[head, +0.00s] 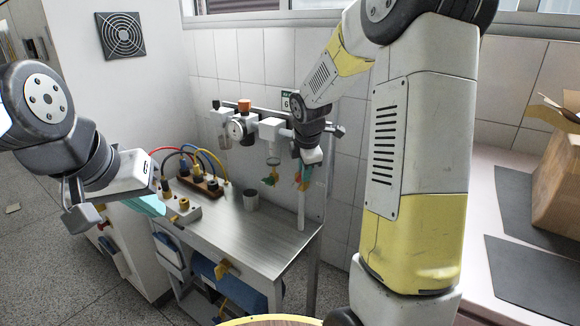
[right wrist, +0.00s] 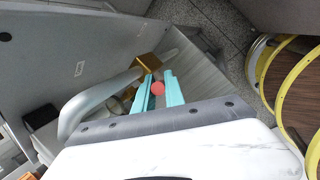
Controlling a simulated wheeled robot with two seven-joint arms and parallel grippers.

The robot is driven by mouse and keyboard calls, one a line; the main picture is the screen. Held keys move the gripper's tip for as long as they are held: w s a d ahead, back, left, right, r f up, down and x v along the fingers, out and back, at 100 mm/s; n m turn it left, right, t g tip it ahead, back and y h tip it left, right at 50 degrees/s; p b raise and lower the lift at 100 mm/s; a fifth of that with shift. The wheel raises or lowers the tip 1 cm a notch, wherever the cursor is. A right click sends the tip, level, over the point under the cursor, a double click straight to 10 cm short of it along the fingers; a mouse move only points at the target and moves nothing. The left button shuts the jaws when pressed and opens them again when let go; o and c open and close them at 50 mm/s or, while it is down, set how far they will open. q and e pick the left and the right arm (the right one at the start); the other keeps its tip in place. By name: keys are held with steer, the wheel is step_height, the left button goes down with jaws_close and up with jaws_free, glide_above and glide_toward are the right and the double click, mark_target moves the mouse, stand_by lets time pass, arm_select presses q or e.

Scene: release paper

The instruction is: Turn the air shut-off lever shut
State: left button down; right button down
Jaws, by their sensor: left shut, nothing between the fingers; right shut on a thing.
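In the right wrist view, a red round end (right wrist: 158,88), which looks like the air shut-off lever's tip, sits between the teal fingers of my right gripper (right wrist: 159,90). A brass-coloured block (right wrist: 149,65) shows just behind it. In the head view, my right gripper (head: 304,178) points down below the right end of the air unit (head: 270,128) on the wall, shut on the lever. The lever's body and exact angle are mostly hidden by the gripper. My left gripper (head: 150,205) is shut and empty, left of the steel table, far from the lever.
A white pipe (head: 301,208) stands below the right gripper. A cardboard box (head: 556,185) is at far right.

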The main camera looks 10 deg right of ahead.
steer(key=shift+s+d+f+t+y, duration=0.25)
steer(key=shift+s+d+t+y, duration=0.05)
steer(key=shift+t+y, duration=0.3)
steer(key=c, duration=1.4)
jaws_free()
steer(key=v, duration=0.7)
steer(key=shift+s+r, duration=0.2)
steer(key=shift+r, duration=0.15)
steer(key=shift+c, duration=0.5)
